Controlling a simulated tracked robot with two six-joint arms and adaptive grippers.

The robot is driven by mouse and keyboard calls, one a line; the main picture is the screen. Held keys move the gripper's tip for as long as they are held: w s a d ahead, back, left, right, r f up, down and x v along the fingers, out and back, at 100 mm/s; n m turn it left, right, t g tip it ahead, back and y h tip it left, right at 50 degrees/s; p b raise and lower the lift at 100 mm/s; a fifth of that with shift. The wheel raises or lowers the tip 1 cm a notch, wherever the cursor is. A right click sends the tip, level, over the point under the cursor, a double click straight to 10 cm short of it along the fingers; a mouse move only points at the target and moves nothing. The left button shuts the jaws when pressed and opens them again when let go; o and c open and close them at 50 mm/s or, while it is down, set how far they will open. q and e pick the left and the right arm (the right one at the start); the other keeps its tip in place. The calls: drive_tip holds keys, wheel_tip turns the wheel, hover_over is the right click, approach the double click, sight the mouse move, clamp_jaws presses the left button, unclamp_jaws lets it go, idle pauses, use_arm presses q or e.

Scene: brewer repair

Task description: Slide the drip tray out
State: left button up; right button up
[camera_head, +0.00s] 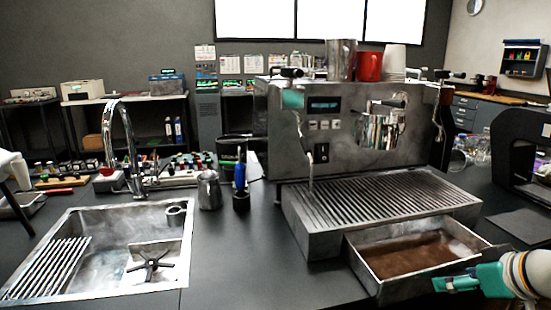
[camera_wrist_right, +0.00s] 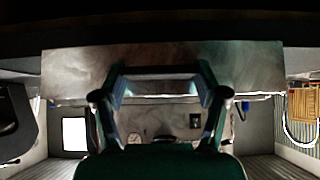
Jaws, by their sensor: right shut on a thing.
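The metal drip tray (camera_head: 372,272) extends out of the front of the espresso machine (camera_head: 345,135), below the slatted grate (camera_head: 385,205). Brown liquid or residue covers its floor. My right gripper (camera_head: 440,284) comes in from the lower right and is shut on the tray's front edge. In the right wrist view, the gripper (camera_wrist_right: 160,84) reaches the tray's broad metal front (camera_wrist_right: 75,75); the exact contact is hard to make out. How far the tray's back end sits inside the machine is hidden. My left gripper is not in view.
A sink (camera_head: 105,245) with a tap (camera_head: 118,135) is at the left. A metal pitcher (camera_head: 209,190) and a blue-handled tool (camera_head: 240,180) stand between sink and machine. A black appliance (camera_head: 515,150) stands at the right. The counter left of the tray is clear.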

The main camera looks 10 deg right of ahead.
drive_tip(key=shift+s, duration=0.3)
drive_tip(key=shift+s+d+b, duration=0.1)
drive_tip(key=shift+s+b, duration=0.75)
drive_tip(key=shift+s, duration=0.3)
drive_tip(key=o, duration=1.5)
drive_tip(key=shift+c, duration=0.2)
